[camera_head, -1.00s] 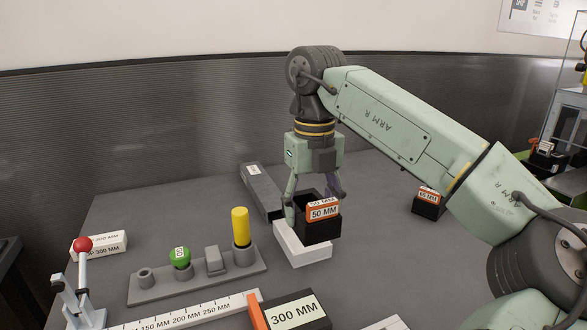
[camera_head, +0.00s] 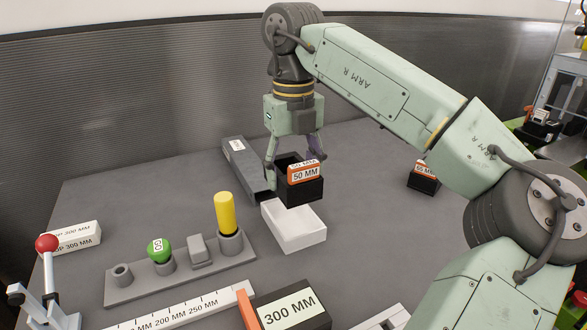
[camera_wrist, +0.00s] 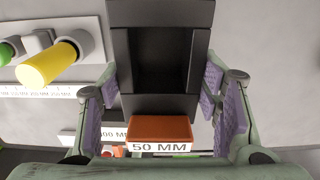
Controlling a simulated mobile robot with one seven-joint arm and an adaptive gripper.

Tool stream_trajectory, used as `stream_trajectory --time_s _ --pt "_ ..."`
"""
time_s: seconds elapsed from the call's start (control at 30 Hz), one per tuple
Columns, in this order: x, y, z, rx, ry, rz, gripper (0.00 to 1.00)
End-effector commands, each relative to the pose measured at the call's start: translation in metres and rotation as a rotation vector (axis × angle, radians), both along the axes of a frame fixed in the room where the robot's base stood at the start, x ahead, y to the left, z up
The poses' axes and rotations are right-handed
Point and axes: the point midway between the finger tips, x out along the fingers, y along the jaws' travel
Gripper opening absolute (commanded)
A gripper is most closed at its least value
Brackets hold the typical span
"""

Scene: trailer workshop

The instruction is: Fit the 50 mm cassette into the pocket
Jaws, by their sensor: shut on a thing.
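The 50 MM cassette (camera_head: 302,192) is a black open-topped box with an orange block and white label on its front. My gripper (camera_head: 293,165) is shut on it, with one finger on each side. No other pocket shows clearly, and I cannot tell whether this box is the pocket. In the wrist view the cassette (camera_wrist: 160,106) sits between the purple finger pads and its hollow inside shows empty.
A long grey block (camera_head: 245,168) lies close behind and left of the cassette. A grey rack (camera_head: 180,268) with a yellow peg (camera_head: 224,212) and green knob stands left. A black 65 MM cassette (camera_head: 422,184) stands right. A 300 MM block (camera_head: 292,307) is in front.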

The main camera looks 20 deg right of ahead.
Motion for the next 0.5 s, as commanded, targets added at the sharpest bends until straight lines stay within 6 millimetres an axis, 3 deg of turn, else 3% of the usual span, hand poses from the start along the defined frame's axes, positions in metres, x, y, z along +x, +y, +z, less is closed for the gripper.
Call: stream_trajectory --time_s 0.5 --pt "0.000 0.000 -0.045 0.000 -0.001 0.000 0.08"
